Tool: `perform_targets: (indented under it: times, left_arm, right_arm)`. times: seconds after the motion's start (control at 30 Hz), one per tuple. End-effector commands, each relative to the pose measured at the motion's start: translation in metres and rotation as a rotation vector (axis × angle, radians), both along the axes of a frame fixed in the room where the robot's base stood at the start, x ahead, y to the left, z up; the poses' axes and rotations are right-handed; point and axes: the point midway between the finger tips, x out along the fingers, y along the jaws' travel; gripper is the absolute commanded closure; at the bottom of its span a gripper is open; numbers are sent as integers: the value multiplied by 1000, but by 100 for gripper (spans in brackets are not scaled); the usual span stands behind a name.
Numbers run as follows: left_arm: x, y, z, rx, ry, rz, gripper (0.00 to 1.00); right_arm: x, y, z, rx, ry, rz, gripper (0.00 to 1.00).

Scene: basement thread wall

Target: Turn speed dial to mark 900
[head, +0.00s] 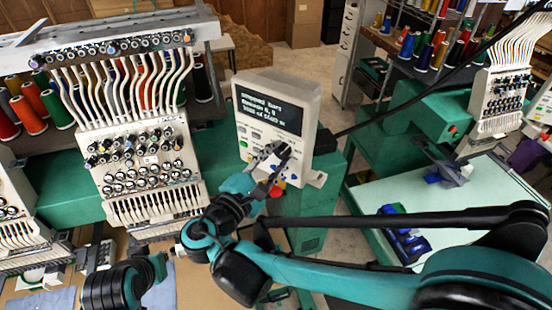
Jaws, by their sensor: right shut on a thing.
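The control panel (308,100) is a pale, tilted box with a dark screen of white text, standing at the centre on the green machine. My right gripper (272,162) is at the panel's lower part, below the screen, shut on what I take to be the speed dial. The dial itself and its marks are hidden by the fingers or too small to read. Coloured buttons show beside the fingers. My left arm (122,286) shows at the lower left, apart from the panel; its fingers are too unclear to tell open from shut.
An embroidery head (142,165) with many threads stands left of the panel, with thread cones (30,115) behind it. A second machine and a pale table (468,215) with a blue object (403,238) are on the right. My right arm crosses the lower right.

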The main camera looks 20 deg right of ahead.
Motion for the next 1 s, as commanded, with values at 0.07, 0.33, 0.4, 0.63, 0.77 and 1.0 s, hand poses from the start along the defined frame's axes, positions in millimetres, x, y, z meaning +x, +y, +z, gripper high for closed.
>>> perform_targets:
  times: [0.07, 0.33, 0.4, 0.63, 0.77, 1.0]
  left_arm:
    - [0, 0, -3, 0, 0, 0, 100]
    - [0, 0, -10, 0, 0, 0, 100]
    - [0, 0, -11, 0, 0, 0, 100]
    - [0, 0, -15, 0, 0, 0, 100]
    - [0, 0, -16, 0, 0, 0, 100]
    - [0, 0, -18, 0, 0, 0, 100]
  right_arm:
    - [0, -1, 0, 39, -47, 0, 96]
    - [1, 0, 0, 206, -234, 1, 96]
    - [1, 0, 0, 249, -283, 1, 96]
    - [1, 0, 1, 374, -423, 3, 96]
    - [1, 0, 1, 429, -486, 4, 96]
    - [1, 0, 2, 495, -560, 4, 96]
